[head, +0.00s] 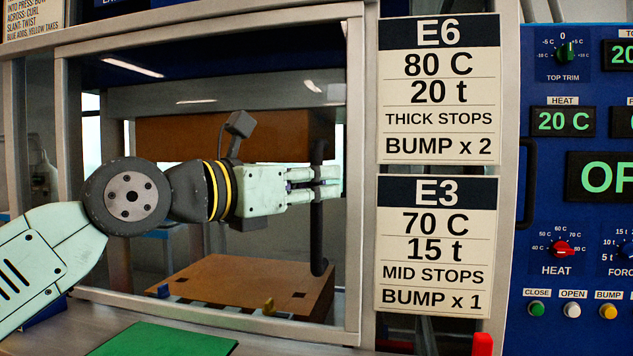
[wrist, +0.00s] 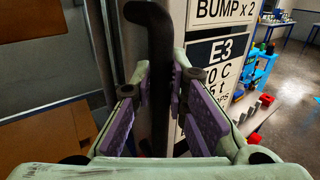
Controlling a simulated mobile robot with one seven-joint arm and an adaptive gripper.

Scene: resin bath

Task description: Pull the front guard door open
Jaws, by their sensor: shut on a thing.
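The front guard door is a metal-framed clear panel (head: 355,200) across the press opening. Its handle, a vertical black bar (head: 317,240), stands near the right side of the frame. My gripper (head: 316,183) comes in from the left and is shut on the handle at about mid-height. In the wrist view the handle (wrist: 160,30) runs between the purple finger pads of my gripper (wrist: 160,90), its bent top rising beyond them. The fingers hide part of the bar. The door looks to be in line with its surround; I cannot tell if it stands slightly ajar.
Behind the panel are an orange-brown upper block (head: 220,140) and a lower plate (head: 250,275). Setting cards E6 (head: 438,90) and E3 (head: 436,245) hang right of the door. A blue control panel (head: 580,150) stands farther right. A green mat (head: 165,340) lies in front.

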